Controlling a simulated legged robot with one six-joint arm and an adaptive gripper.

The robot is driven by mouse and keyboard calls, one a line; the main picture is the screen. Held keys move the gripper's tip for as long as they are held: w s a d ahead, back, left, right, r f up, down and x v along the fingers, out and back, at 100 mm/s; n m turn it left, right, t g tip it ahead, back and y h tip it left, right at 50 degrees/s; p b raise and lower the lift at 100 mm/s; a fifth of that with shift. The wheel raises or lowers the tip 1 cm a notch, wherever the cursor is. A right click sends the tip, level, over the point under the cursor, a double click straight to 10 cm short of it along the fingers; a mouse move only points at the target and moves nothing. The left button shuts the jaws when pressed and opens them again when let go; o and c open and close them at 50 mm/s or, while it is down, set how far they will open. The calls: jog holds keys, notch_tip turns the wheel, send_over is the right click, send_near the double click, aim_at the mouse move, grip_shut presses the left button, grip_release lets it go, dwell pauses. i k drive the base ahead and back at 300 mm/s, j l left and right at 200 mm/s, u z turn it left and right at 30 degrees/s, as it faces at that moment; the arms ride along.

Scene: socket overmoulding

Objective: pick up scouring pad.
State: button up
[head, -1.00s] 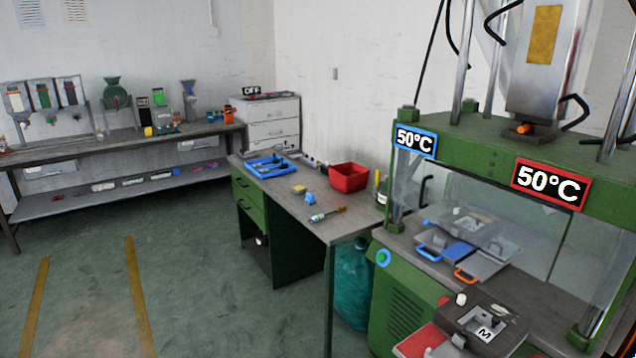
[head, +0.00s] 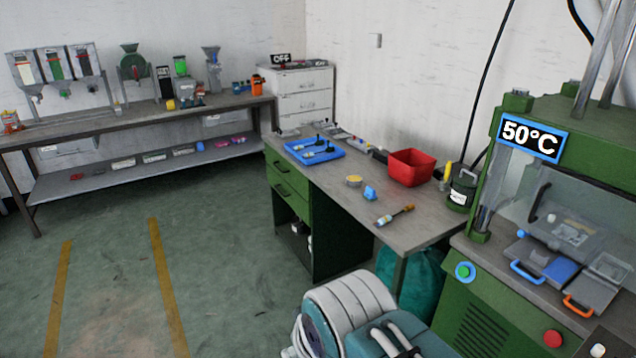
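A small, flat, yellow-topped item (head: 353,181) lies on the middle of the green workbench's grey top. It may be the scouring pad, but it is too small to be sure. Part of my arm shows at the bottom centre, in front of the bench. My gripper is not in view.
The bench top (head: 330,192) also carries a blue tray (head: 314,151), a red bin (head: 411,168) and a dark green can (head: 461,192). A green press (head: 485,300) stands close on the right. Open floor (head: 220,260) lies to the left.

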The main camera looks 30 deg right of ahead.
aim_at(370, 195)
jog(key=i+z, duration=0.1)
jog(key=i, duration=0.65)
jog(key=i+j+z, duration=0.15)
jog(key=i, duration=0.55)
jog(key=i+z, duration=0.7)
jog(key=z, duration=0.25)
jog(key=i+j+z, duration=0.2)
jog(key=i+z, duration=0.25)
jog(key=i+j+z, duration=0.1)
jog(key=i+z, duration=0.15)
jog(key=z, duration=0.15)
jog(key=i+j+z, duration=0.15)
jog(key=z, duration=0.2)
jog(key=i, duration=0.1)
